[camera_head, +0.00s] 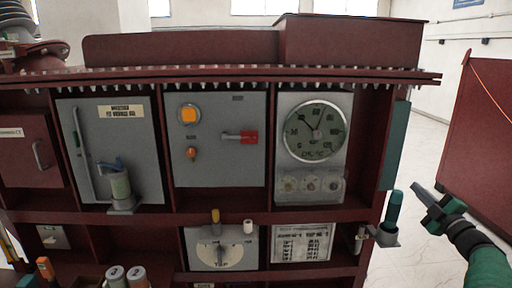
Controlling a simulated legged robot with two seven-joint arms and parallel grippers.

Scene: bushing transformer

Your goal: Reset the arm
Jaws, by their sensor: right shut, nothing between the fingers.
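My right gripper (428,199) is at the lower right, on a dark wrist and green arm that come in from the bottom right corner. Its fingers point up and left and are shut with nothing between them. It is to the right of the dark red transformer cabinet (270,216), apart from the teal cylinder (395,208) in the grey holder at the cabinet's right edge. My left gripper does not show in this view.
The cabinet front carries a round gauge (316,131), a panel with a red handle (249,137), and a tap dial (219,254). A dark red panel (482,130) stands at the right. Pale floor shows between it and the cabinet.

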